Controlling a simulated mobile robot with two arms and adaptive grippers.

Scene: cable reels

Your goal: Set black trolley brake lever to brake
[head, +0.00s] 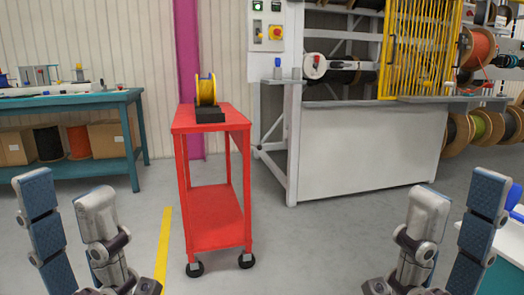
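The red trolley (215,215) stands upright on the floor left of centre, with a top shelf and a lower shelf. Its two front casters show, a left black caster (194,269) and a right black caster (246,260). I cannot make out a brake lever or its position; it is too small or hidden. My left gripper (66,188) is at the lower left, fingers up, apart and empty. My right gripper (458,188) is at the lower right, also with its fingers apart and empty. Both are well clear of the trolley.
A yellow reel (205,90) sits in a black holder (209,115) on the trolley. A teal workbench (135,130) stands at left, a grey machine (370,150) behind at right. A yellow floor line (163,245) runs left of the trolley. The floor right of it is clear.

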